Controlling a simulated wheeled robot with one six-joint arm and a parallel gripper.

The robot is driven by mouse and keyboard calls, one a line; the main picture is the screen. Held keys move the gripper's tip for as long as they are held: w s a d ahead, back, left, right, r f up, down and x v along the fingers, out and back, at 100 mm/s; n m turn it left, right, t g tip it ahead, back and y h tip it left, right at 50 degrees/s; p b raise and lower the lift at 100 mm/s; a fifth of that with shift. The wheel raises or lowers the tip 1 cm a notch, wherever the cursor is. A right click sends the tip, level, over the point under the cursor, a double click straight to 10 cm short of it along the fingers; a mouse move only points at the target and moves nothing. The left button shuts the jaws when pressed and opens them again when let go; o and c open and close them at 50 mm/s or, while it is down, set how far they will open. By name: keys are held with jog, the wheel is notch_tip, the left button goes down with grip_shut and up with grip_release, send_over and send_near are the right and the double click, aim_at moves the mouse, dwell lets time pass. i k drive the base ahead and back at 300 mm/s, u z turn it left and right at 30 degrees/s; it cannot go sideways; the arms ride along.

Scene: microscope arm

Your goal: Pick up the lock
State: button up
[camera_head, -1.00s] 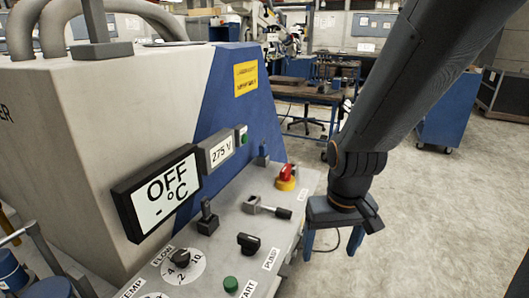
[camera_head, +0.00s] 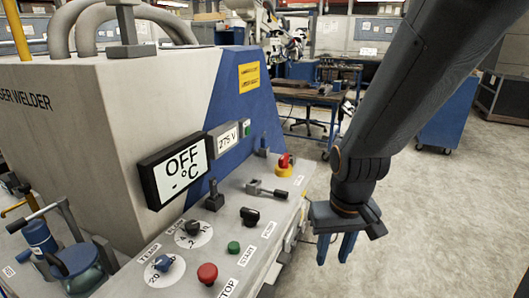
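No thing in view is one I can name as the lock with certainty. On the sloped control panel (camera_head: 232,222), a small grey block with a dark lever (camera_head: 267,191) and a red-topped piece on a yellow base (camera_head: 284,166) stand near the far right end. My gripper (camera_head: 335,251) hangs to the right of the panel, over the floor, with its blue fingers pointing down. A gap shows between the fingers and nothing is held. It is apart from the panel.
The welder housing (camera_head: 100,120) rises behind the panel with an OFF display (camera_head: 176,172). A red STOP button (camera_head: 207,273), a green START button (camera_head: 234,247) and several knobs sit on the panel. Gas bottles (camera_head: 40,237) stand at left. Floor (camera_head: 440,220) at right is clear.

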aim_at(263, 140)
jog(key=k, duration=0.85)
jog(key=z, duration=0.95)
jog(key=i, duration=1.85)
jog(key=u, duration=1.1)
jog(key=i, duration=1.1)
jog(key=u, duration=0.2)
